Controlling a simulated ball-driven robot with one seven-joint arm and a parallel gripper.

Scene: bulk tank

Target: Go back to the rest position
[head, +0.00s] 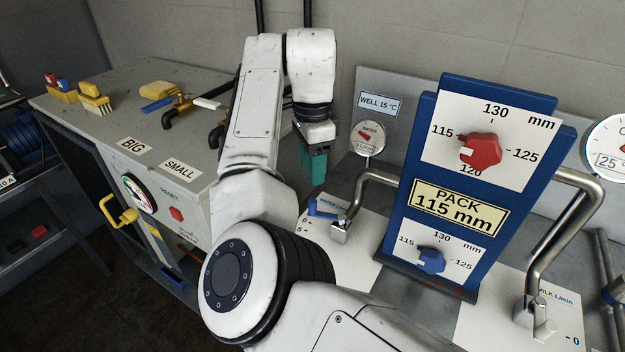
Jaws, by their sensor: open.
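A blue board (398,228) with red (480,151) and blue (431,260) knobs stands right of my gripper, between bent steel pipes (548,250). A water gauge (368,138) is behind. The grey cabinet (110,110) at left carries brushes and pipe fittings.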

